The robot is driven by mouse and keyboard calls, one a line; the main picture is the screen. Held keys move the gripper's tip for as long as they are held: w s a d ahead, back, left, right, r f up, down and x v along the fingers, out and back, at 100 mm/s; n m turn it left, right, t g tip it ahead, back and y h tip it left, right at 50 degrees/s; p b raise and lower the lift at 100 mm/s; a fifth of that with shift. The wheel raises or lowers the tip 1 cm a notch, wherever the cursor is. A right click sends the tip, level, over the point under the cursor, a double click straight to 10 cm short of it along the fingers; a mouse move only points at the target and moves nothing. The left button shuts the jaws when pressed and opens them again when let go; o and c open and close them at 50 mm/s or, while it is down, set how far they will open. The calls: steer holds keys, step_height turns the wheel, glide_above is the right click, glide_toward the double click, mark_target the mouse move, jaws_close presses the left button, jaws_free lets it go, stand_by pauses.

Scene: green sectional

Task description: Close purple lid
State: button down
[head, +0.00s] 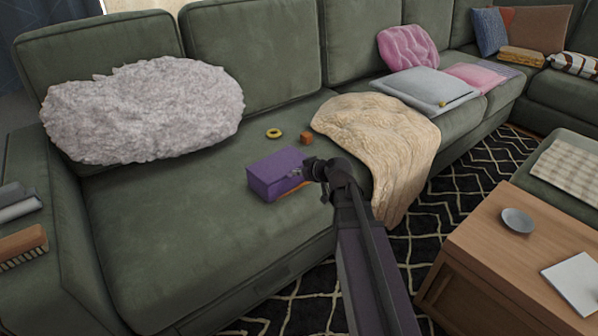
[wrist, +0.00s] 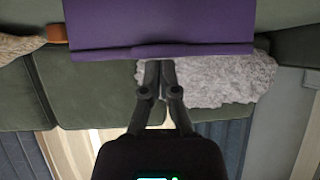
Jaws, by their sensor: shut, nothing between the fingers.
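A purple box (head: 268,178) sits on the green sofa seat, with its purple lid (head: 276,163) over the top. I cannot tell whether the lid is fully down. In the wrist view the purple panel (wrist: 160,25) spans the upper middle, with a lip along its lower edge. My gripper (head: 297,173) is at the right side of the box, with the arm coming from the lower right. In the wrist view my gripper (wrist: 160,64) is shut and empty, its fingertips at the panel's lower edge. I cannot tell whether they touch it.
A yellow ring (head: 273,133) and a small orange-brown block (head: 306,138) lie behind the box. A cream blanket (head: 375,135) drapes over the seat to the right. A fluffy white cushion (head: 143,110) is at the left. The seat left of the box is clear.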

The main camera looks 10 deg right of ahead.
steer(key=s+d+b, duration=0.1)
steer(key=s+d, duration=0.3)
steer(key=s, duration=0.4)
steer(key=shift+s+d+f, duration=0.15)
steer(key=shift+d+f, duration=0.1)
steer(key=shift+d, duration=0.15)
stand_by(0.7)
steer(key=s+a+f+m+g+h+p, duration=0.3)
steer(key=s+a+m+g+h+p, duration=0.3)
steer(key=s+g, duration=0.5)
step_height(320, 180, up, 38)
steer(key=t+p, duration=0.1)
steer(key=p, duration=3.6)
steer(key=shift+s, duration=0.35)
steer(key=shift+f, duration=0.1)
